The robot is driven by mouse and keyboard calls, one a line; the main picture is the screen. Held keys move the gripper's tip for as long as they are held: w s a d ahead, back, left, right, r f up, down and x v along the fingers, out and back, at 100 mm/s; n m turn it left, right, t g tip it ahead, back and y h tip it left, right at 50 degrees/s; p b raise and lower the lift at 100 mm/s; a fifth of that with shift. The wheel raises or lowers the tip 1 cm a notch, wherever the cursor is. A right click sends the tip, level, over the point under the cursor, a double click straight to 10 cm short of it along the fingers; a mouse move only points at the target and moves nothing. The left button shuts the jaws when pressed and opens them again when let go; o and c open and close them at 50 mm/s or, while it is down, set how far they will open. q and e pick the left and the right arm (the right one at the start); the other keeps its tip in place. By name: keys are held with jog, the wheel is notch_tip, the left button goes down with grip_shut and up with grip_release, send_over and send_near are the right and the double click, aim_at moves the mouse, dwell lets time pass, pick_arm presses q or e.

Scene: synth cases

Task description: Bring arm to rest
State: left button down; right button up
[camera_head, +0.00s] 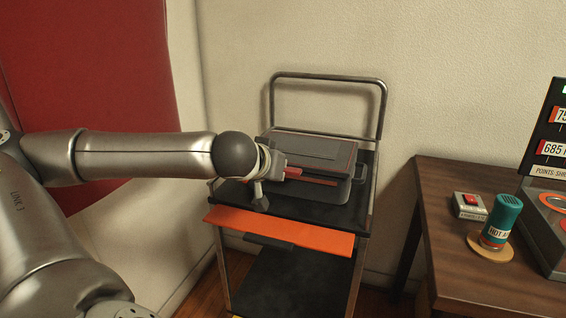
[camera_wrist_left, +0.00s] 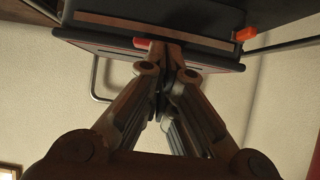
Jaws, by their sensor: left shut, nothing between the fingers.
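My left arm reaches in from the left in the head view, and my left gripper (camera_head: 288,173) is at the front left of a dark grey case (camera_head: 312,146) with red trim. The case lies closed on the top shelf of a cart. In the left wrist view my left gripper (camera_wrist_left: 165,68) has its fingers together and empty, with their tips close to the case's edge (camera_wrist_left: 212,58). I cannot tell whether the tips touch it. The arm hides the left part of the case in the head view. My right gripper is not in view.
The metal cart (camera_head: 363,222) has an orange front panel (camera_head: 290,234) and a tall rail handle (camera_head: 328,76). At right, a wooden table (camera_head: 468,270) bears a red-switch box (camera_head: 469,206), a teal cylinder (camera_head: 503,218) and a display stand. A red panel (camera_head: 90,60) is at the left.

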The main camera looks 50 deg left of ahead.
pick_arm(q)
jog(key=shift+s+d+f+b, duration=0.2)
jog(key=shift+s+d+f, duration=0.15)
jog(key=shift+s, duration=0.4)
jog(key=shift+s+d+f+b, duration=0.15)
jog(key=shift+s+d+f, duration=0.15)
jog(key=shift+s+d, duration=0.35)
jog(key=shift+s+d+f+b, duration=0.2)
jog(key=shift+s+d+f, duration=0.1)
jog(key=shift+s, duration=0.6)
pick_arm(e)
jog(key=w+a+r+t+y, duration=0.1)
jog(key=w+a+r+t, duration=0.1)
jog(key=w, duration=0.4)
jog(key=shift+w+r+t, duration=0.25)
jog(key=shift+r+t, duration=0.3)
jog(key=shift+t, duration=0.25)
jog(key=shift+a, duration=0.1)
